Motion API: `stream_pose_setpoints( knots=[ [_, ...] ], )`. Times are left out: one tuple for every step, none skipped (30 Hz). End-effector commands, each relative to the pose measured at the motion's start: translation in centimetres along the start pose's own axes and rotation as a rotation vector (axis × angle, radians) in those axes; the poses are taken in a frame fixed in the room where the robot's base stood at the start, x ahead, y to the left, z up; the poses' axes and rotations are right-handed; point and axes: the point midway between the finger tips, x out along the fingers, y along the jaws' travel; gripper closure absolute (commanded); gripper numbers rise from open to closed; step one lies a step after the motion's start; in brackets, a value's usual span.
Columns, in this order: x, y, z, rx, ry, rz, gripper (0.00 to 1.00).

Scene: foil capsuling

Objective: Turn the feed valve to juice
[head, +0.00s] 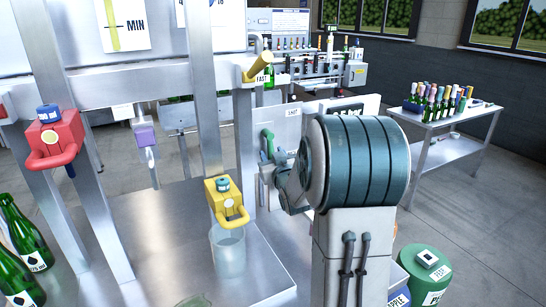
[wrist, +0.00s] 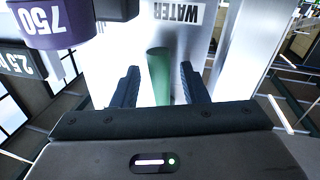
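The feed valve's green handle (head: 267,143) shows in the head view on a pale panel, left of my arm. In the wrist view the green handle (wrist: 159,75) stands between my gripper's (wrist: 158,72) two dark fingers, with a visible gap on each side. The fingers are apart and hold nothing. A WATER label (wrist: 180,12) appears upside down on the white panel beyond the handle. I cannot make out a juice label. In the head view my arm hides part of the panel and most of my gripper.
A yellow clamp device (head: 229,199) sits above a clear cylinder (head: 228,250) on the metal bench. A red device (head: 54,139) hangs at the left. In the wrist view a purple 750 part (wrist: 58,22) is close at upper left. A green drum (head: 424,273) stands at lower right.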

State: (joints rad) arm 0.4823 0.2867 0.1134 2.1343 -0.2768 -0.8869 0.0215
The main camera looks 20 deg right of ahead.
Motion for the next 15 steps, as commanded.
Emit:
stream_pose_setpoints(
  knots=[
    [-0.1,0.0,0.0,0.000,0.000,0.000,0.60],
    [-0.1,0.0,0.0,0.000,0.000,0.000,0.60],
    [-0.3,0.0,0.0,0.000,0.000,0.000,0.60],
    [-0.5,0.0,0.0,0.000,0.000,0.000,0.60],
    [-0.7,0.0,0.1,0.000,0.000,0.000,0.60],
    [-1.2,0.0,0.1,-0.001,0.000,0.001,0.60],
    [-1.5,0.0,0.1,0.000,0.000,0.001,0.60],
    [-2.0,0.0,0.1,0.000,0.000,0.001,0.60],
    [-2.6,0.0,0.1,0.000,0.001,0.002,0.60],
    [-3.1,0.0,0.2,0.000,0.000,0.002,0.60],
    [-3.7,0.0,0.1,-0.001,0.001,0.002,0.60],
    [-4.5,0.0,0.2,-0.002,0.001,0.001,0.60],
    [-5.0,0.0,0.1,-0.002,0.002,0.001,0.60],
    [-5.6,0.0,0.2,-0.001,0.001,0.001,0.60],
    [-6.3,0.0,0.1,-0.001,0.003,0.002,0.60]
  ],
)
